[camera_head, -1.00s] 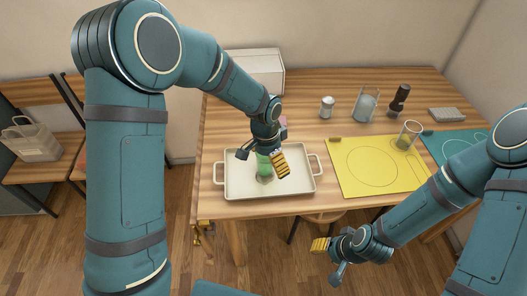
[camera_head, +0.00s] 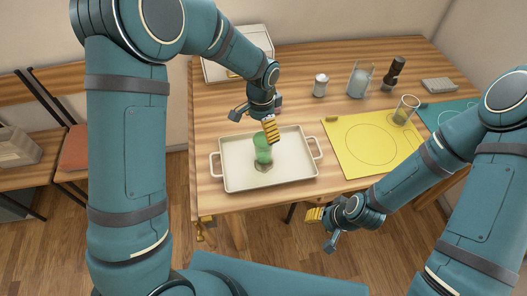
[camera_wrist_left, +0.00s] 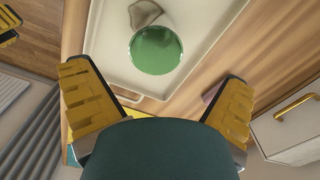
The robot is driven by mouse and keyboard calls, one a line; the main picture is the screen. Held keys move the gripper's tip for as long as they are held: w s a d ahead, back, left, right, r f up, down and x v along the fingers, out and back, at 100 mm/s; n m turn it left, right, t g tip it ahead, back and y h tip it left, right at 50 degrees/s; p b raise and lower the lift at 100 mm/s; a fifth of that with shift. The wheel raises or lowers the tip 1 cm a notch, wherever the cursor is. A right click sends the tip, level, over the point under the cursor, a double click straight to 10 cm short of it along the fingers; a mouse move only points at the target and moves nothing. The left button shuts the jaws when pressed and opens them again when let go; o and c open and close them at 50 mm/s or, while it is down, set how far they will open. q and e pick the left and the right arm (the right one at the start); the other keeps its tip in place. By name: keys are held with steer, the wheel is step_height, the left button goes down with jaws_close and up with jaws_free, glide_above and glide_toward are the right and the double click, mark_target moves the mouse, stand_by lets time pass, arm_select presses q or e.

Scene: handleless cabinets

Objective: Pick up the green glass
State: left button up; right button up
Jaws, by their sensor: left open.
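The green glass (camera_head: 263,148) stands upright in a cream tray (camera_head: 233,181) on the wooden table. In the left wrist view the glass (camera_wrist_left: 156,49) shows its round green top, beyond my fingertips. My left gripper (camera_head: 254,124) is just behind and above the glass in the head view. Its yellow-padded fingers (camera_wrist_left: 155,82) are spread wide, with nothing between them. My right gripper (camera_head: 322,228) hangs in front of the table's front edge, with its fingers apart and empty.
A yellow mat (camera_head: 350,163) lies right of the tray, with a clear glass (camera_head: 404,110) at its far corner. A shaker (camera_head: 320,85), a pitcher (camera_head: 359,80) and a dark grinder (camera_head: 393,74) stand behind. A white box (camera_head: 237,53) is at the back left.

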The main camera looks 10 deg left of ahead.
mark_target(263, 143)
arm_select(q)
steer(key=f, duration=0.2)
steer(key=f+b, duration=0.1)
steer(key=f, duration=0.5)
steer(key=shift+d+f, duration=0.1)
steer(key=shift+d, duration=0.2)
steer(key=c, duration=1.3)
